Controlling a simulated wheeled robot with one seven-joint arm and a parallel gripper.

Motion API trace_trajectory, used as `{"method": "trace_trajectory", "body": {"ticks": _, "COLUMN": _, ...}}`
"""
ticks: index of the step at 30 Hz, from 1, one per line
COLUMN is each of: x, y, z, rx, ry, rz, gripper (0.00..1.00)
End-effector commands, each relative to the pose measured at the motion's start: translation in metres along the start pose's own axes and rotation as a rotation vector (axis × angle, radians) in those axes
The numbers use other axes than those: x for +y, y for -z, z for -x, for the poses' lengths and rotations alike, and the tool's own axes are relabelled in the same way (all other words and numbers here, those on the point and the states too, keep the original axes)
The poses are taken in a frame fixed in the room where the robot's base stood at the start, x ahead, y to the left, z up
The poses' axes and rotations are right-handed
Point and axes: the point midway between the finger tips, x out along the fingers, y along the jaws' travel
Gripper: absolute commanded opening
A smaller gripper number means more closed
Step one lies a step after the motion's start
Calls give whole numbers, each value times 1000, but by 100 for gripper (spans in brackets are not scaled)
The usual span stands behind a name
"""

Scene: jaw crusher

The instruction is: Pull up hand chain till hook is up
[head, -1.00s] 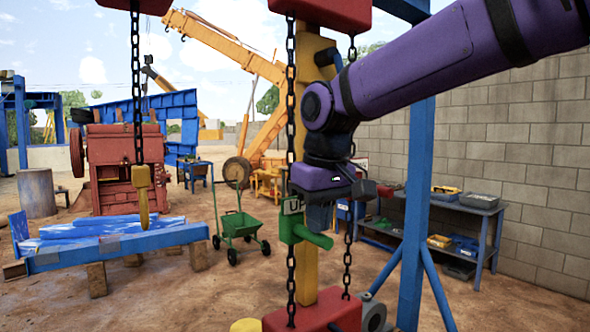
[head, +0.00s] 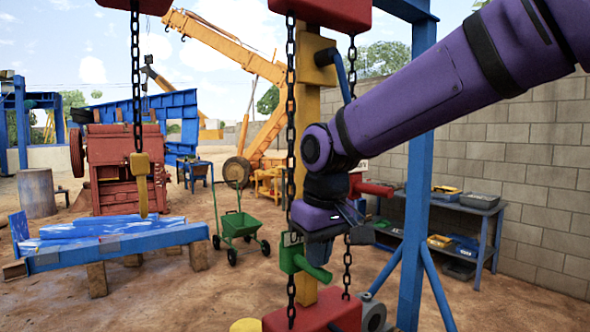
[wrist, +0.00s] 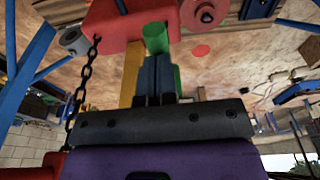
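The hand chain (head: 291,160) hangs at the yellow post and carries a green handle (head: 290,259) with a partly hidden label and a short green peg (head: 319,272). My gripper (head: 321,256) points down over the peg. In the wrist view its two grey fingers (wrist: 157,62) stand close together, and the peg (wrist: 155,38) shows beyond their tips, not between them. The gripper looks shut, with its tips at or on the peg; exact contact is hidden. The yellow hook (head: 142,185) hangs on the left chain, above the blue beam.
A red base block (head: 313,312) stands below the chain. The yellow post (head: 306,100) and blue upright (head: 418,180) stand close to my arm. A blue bench (head: 440,215) with trays is at right, and a green cart (head: 238,225) is behind left.

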Motion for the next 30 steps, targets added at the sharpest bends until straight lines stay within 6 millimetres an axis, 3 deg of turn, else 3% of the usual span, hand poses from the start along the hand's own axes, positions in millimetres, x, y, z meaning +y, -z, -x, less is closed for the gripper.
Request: {"method": "trace_trajectory", "body": {"ticks": 30, "x": 0, "y": -9, "z": -60, "rx": -1, "ry": 0, "rz": 0, "gripper": 0}}
